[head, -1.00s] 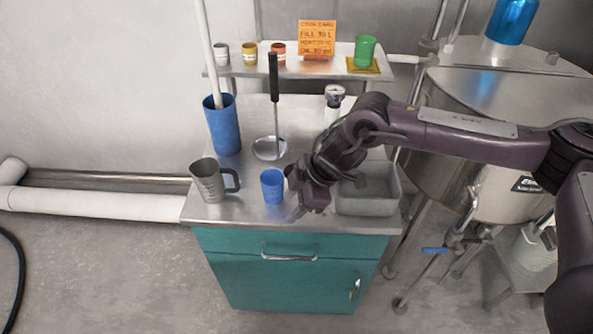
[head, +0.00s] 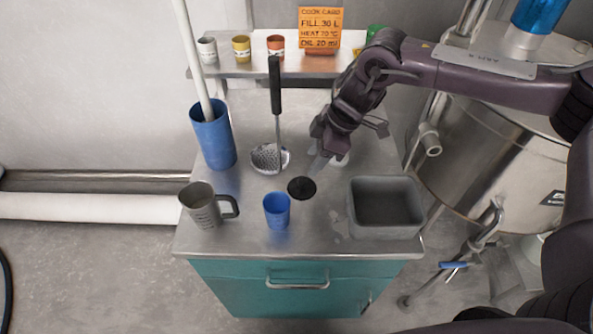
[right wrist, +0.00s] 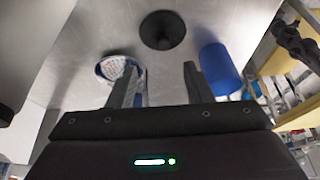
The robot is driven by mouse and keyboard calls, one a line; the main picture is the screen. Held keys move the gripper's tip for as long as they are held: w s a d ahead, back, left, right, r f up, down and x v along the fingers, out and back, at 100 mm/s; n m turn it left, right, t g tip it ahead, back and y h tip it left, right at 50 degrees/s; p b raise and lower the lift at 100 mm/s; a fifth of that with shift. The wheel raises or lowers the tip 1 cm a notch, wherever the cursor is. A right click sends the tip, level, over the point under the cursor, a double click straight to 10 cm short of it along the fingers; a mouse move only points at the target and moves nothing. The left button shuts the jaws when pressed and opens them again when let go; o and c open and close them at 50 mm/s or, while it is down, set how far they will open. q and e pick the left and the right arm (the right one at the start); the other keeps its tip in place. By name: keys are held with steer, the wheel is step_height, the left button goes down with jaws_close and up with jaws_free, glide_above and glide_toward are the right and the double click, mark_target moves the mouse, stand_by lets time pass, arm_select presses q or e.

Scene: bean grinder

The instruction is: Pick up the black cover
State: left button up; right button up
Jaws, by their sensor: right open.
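The black cover (head: 301,187) is a round dark disc lying on the metal worktop, just right of the blue cup (head: 277,210). In the right wrist view the cover (right wrist: 162,30) shows a small raised middle and lies beyond the fingertips, roughly in line with the gap between them. My right gripper (head: 319,163) is above the worktop, just behind and right of the cover. In the right wrist view my right gripper (right wrist: 165,78) is open and empty, apart from the cover. My left gripper is not in view.
A grey bin (head: 385,232) stands right of the cover. A metal mug (head: 201,208), a blue holder (head: 213,140) and a ladle (head: 270,158) are to the left. A white object behind the gripper is partly hidden. A shelf (head: 260,67) with small pots stands behind.

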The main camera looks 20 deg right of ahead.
mark_target(302, 181)
steer(key=f, duration=0.2)
steer(key=a+f, duration=0.1)
steer(key=shift+s+a+p, duration=0.1)
steer(key=shift+s+p, duration=0.15)
steer(key=shift+p, duration=0.05)
steer(key=x, duration=0.3)
steer(key=shift+w+f+p, duration=0.15)
steer(key=shift+f+p, duration=0.15)
steer(key=shift+f, duration=0.3)
steer(key=c, duration=0.6)
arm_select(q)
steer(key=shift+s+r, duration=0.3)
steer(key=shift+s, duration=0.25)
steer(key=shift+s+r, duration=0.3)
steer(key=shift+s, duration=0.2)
arm_select(e)
jaws_close()
